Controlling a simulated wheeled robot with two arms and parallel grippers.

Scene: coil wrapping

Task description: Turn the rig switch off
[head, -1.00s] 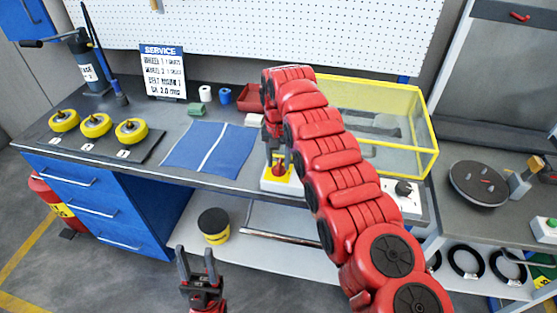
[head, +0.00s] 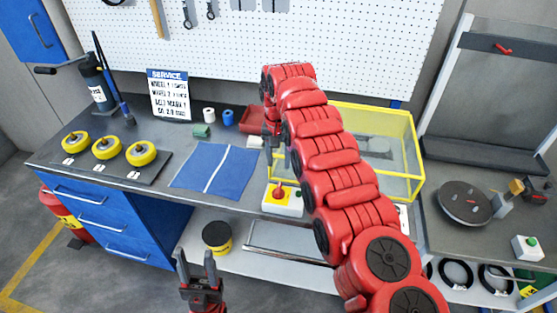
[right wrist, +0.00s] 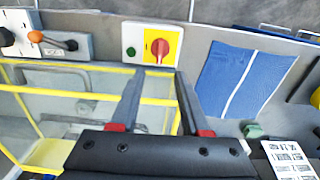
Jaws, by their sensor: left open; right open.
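The rig switch is a red rotary knob (head: 279,194) on a yellow plate, on a white box (head: 293,209) at the bench's front edge. In the right wrist view the red knob (right wrist: 159,48) shows ahead of the fingertips, with a green button (right wrist: 131,51) beside it on the same box. My right gripper (head: 280,167) is open and empty, pointing down above the switch. Its two fingers are apart in the right wrist view (right wrist: 158,76), and nothing is between them. My left gripper (head: 197,258) is open and empty, low in front of the bench.
A yellow-framed clear guard box (head: 412,150) stands right of the switch, partly behind my right arm. A blue mat (head: 214,172) and yellow wheels (head: 107,148) lie to the left. A second control box (right wrist: 60,46) with an orange-tipped lever shows in the right wrist view.

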